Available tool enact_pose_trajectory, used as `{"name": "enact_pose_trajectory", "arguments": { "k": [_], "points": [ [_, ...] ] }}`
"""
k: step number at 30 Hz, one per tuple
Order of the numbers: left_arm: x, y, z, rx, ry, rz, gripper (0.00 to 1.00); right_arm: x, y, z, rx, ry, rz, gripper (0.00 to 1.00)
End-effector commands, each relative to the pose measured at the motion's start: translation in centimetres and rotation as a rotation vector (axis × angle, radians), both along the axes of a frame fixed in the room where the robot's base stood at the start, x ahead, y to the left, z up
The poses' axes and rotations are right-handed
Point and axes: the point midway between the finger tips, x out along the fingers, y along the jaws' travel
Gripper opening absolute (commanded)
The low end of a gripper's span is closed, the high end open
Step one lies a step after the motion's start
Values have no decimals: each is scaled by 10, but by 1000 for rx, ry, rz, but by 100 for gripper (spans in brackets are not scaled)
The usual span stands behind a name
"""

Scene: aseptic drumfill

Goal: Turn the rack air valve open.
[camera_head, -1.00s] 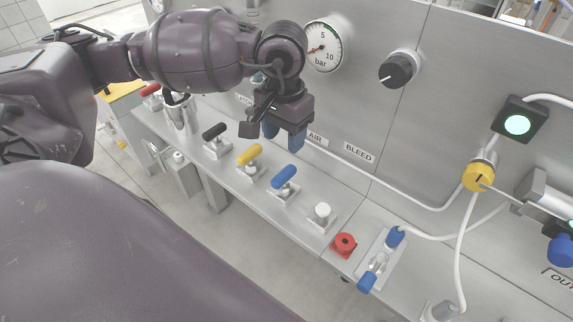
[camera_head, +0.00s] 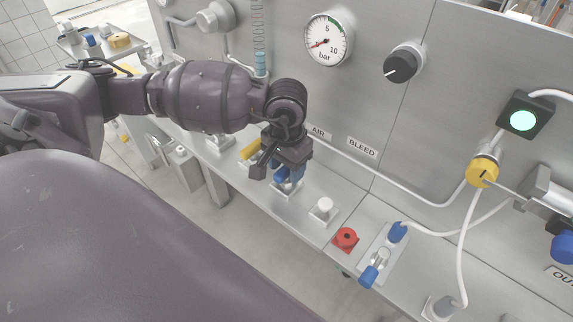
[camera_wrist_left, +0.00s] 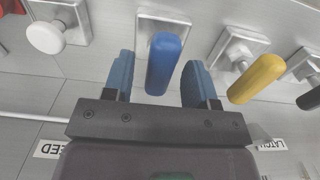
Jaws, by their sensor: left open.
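The air valve's blue lever handle (camera_wrist_left: 164,62) stands on a square metal base on the shelf. It is below the AIR label (camera_head: 319,132). My left gripper (camera_head: 284,172) is over this valve, pointing down. In the left wrist view its two blue fingers stand apart, one on each side of the blue handle, with a visible gap to each. In the head view the gripper hides most of the handle. My right gripper is not in view.
A yellow handle (camera_wrist_left: 256,78) is close beside the blue one. A white knob (camera_head: 324,206) and a red knob (camera_head: 346,238) sit on the other side. A pressure gauge (camera_head: 327,40) and a black dial (camera_head: 403,65) are on the panel behind.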

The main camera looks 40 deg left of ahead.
Motion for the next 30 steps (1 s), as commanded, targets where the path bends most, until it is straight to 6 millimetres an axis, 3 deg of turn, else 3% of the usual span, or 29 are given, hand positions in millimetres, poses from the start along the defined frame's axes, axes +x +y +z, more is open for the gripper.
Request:
{"name": "enact_pose_trajectory", "arguments": {
  "k": [6, 16, 30],
  "points": [
    [0, 0, 0, 0, 0, 0, 51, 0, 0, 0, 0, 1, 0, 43],
    [0, 0, 0, -1, 0, 0, 3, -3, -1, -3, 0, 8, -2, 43],
    [0, 0, -2, -1, 3, 132, 3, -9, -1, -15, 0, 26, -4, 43]
  ]
}}
